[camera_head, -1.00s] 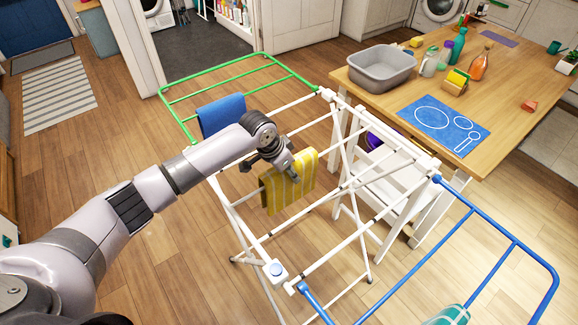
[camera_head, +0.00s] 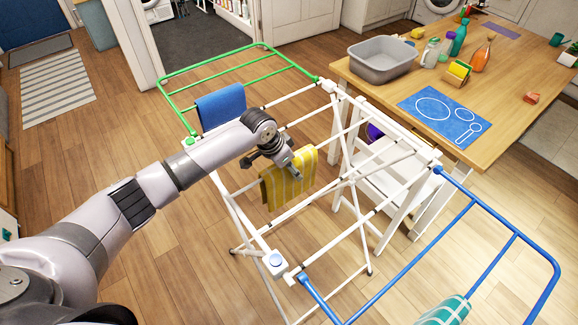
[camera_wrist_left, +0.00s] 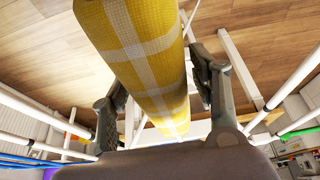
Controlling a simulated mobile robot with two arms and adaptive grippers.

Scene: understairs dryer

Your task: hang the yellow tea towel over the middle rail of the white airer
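The yellow tea towel (camera_head: 290,185), with pale stripes, hangs folded over a white rail in the middle section of the white airer (camera_head: 352,182). My left gripper (camera_head: 288,166) is at the top of the towel, its arm coming in from the left. In the left wrist view the towel (camera_wrist_left: 150,60) runs between the two spread fingers (camera_wrist_left: 160,100). A gap shows between the towel and the left finger; the right finger is close beside it. The gripper's body hides part of the rail under the towel. My right gripper is not in view.
A blue cloth (camera_head: 220,109) hangs at the green wing (camera_head: 215,75) of the airer, and a teal striped cloth (camera_head: 446,312) at the blue wing (camera_head: 510,235). A white chair (camera_head: 385,165) and a wooden table (camera_head: 500,110) with a grey basin (camera_head: 383,62) stand close on the right.

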